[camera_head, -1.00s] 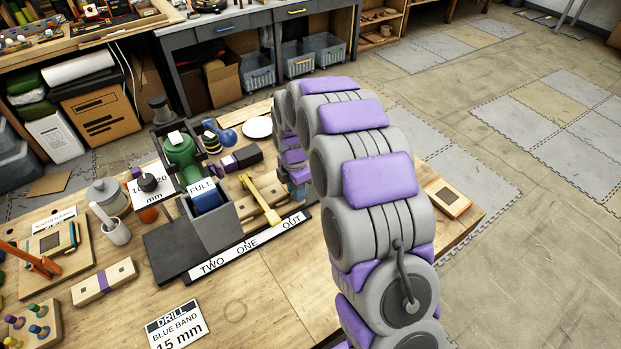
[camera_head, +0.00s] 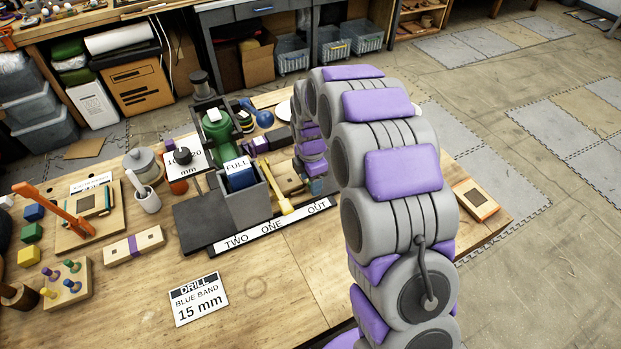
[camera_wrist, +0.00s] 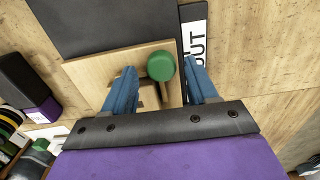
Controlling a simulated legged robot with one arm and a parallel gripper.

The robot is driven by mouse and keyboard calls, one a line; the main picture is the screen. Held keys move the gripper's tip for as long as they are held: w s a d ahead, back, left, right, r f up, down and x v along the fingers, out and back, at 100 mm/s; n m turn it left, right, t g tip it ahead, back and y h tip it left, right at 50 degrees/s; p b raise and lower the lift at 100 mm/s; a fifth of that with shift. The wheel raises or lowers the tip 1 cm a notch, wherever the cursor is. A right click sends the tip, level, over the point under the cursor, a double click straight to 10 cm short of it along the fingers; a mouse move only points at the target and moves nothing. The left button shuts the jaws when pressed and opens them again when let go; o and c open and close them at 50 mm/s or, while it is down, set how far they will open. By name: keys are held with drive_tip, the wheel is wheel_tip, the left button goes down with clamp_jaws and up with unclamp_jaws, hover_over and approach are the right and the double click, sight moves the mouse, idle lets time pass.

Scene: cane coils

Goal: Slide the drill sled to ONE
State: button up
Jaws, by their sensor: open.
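The drill sled is a pale wooden block (camera_wrist: 95,75) with a green knob (camera_wrist: 160,66) on a short stem, seen in the wrist view near the OUT label (camera_wrist: 198,45). In the head view the wooden sled (camera_head: 288,180) is partly hidden behind a yellow bar and my arm. It sits at the right end of the dark base (camera_head: 198,222), whose front strip (camera_head: 272,229) reads TWO, ONE, OUT. My gripper (camera_wrist: 160,84) is open, with one blue finger on each side of the knob. I cannot tell whether either finger touches it. In the head view my gripper (camera_head: 318,180) is mostly hidden.
A grey box labelled FULL (camera_head: 258,202) and a green drill machine (camera_head: 217,130) stand left of the sled. A card reading DRILL, BLUE BAND, 15 mm (camera_head: 198,299) lies in front. A wooden block with a dark square (camera_head: 477,200) lies right of my arm.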

drive_tip(key=shift+r, duration=0.1)
wheel_tip(320, 180, up, 17)
drive_tip(key=p, duration=0.3)
drive_tip(key=shift+a, duration=0.1)
